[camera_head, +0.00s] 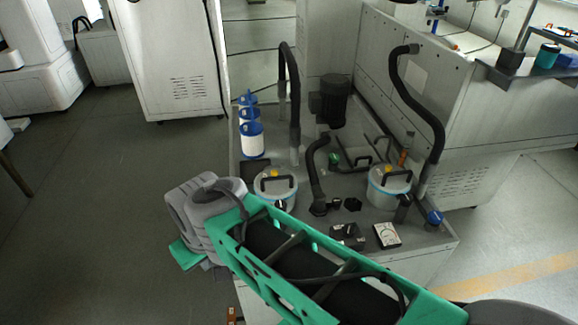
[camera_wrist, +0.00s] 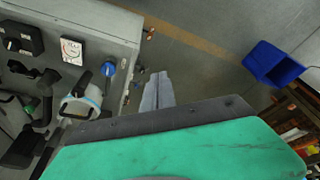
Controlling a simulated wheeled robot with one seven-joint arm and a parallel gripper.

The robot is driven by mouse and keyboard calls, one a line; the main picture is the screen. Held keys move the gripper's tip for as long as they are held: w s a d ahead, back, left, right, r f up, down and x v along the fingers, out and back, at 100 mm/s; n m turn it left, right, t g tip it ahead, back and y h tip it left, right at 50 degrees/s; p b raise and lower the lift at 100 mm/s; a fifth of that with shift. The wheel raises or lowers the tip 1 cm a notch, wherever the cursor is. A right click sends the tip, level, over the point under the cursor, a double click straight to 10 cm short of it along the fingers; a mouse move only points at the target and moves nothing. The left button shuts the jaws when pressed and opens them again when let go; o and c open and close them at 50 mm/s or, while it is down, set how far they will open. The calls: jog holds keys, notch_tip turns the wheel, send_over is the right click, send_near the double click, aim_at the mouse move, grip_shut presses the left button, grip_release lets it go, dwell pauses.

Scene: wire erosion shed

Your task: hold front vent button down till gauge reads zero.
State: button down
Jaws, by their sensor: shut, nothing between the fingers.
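My gripper (camera_wrist: 157,78) shows only in the wrist view. Its pale fingers are closed together and empty, over floor just outside the edge of the machine deck. The gauge (camera_head: 387,235) is a white square dial on the deck's near right part, and it also shows in the wrist view (camera_wrist: 72,50). Its needle is too small to read. Two lidded canisters with yellow tops, one left (camera_head: 275,187) and one right (camera_head: 390,187), stand on the deck. The right one is left of my fingers in the wrist view (camera_wrist: 80,106). I cannot tell which part is the front vent button.
A blue knob (camera_head: 434,217) sits near the deck's right corner. Black hoses (camera_head: 423,100) rise over the deck, and blue-white bottles (camera_head: 252,140) stand at its back left. A blue bin (camera_wrist: 273,64) stands on the floor.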

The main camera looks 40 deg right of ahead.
jog(key=shift+s+a, duration=0.15)
jog(key=w+d+r+n+t+y+b, duration=0.1)
jog(key=w+d+n, duration=0.2)
jog(key=w+d, duration=0.65)
jog(key=w+d+r+n+t+b, duration=0.15)
jog(key=w+d, duration=0.45)
jog(key=w, duration=0.6)
jog(key=w+d+f+n+t, duration=0.1)
jog(key=w+d+f+n, duration=0.1)
jog(key=d, duration=1.1)
jog(key=w+d+f+n+t, duration=0.2)
jog(key=d+f+n, duration=0.2)
jog(key=d, duration=1)
jog(key=shift+f+b, duration=0.35)
jog(key=shift+f, duration=0.5)
jog(key=shift+t, duration=0.25)
